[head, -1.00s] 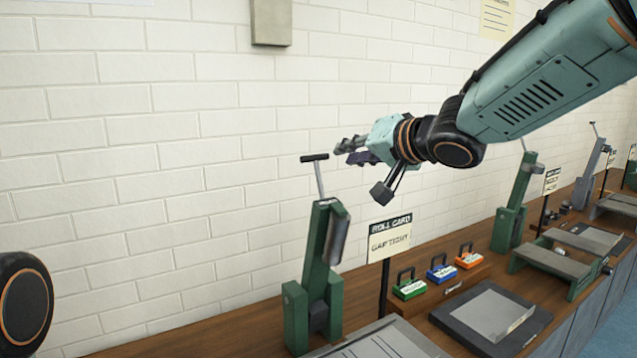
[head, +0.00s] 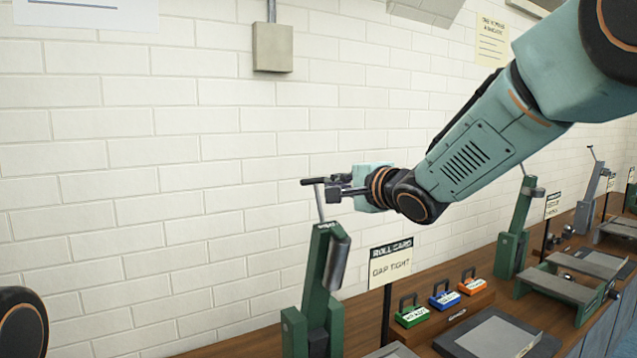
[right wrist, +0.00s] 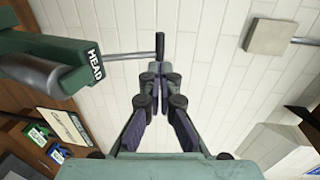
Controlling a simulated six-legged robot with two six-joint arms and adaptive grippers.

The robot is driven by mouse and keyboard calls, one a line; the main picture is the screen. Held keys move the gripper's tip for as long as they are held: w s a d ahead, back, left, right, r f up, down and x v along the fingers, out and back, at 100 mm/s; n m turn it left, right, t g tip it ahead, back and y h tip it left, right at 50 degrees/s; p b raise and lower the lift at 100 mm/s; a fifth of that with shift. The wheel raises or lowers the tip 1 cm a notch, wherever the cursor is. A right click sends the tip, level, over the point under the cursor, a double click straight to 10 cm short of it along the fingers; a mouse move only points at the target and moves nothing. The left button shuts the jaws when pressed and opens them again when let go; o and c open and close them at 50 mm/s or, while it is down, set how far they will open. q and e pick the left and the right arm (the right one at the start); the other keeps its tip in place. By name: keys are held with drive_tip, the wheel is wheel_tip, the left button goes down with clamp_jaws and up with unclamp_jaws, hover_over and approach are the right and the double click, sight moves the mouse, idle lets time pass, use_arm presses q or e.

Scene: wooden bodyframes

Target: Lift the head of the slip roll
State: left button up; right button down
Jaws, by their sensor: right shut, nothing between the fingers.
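The slip roll's head (head: 322,268) is a green upright part with a grey roller on its side, standing in a green frame. A thin rod rises from it to a black T-handle (head: 318,181). In the right wrist view the green part is marked HEAD (right wrist: 95,65), and the black handle (right wrist: 160,46) lies just beyond my fingertips. My right gripper (head: 337,190) is shut and empty, with its tips at the right end of the handle. I cannot tell whether they touch it. It also shows in the right wrist view (right wrist: 160,75). My left gripper is out of view.
Another green machine (head: 516,235) stands farther right. The tiled wall is behind.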

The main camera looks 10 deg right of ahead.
sight(311, 181)
drive_tip(key=shift+x, duration=3.45)
drive_tip(key=shift+r+p, duration=0.1)
drive_tip(key=shift+p, duration=0.2)
drive_tip(key=p+x, duration=0.2)
drive_tip(key=p, duration=0.2)
drive_tip(key=r+p+x, duration=0.1)
drive_tip(key=p+x, duration=0.1)
drive_tip(key=p, duration=0.3)
drive_tip(key=shift+w+a, duration=0.2)
drive_tip(key=shift+w, duration=0.2)
drive_tip(key=shift+f, duration=0.2)
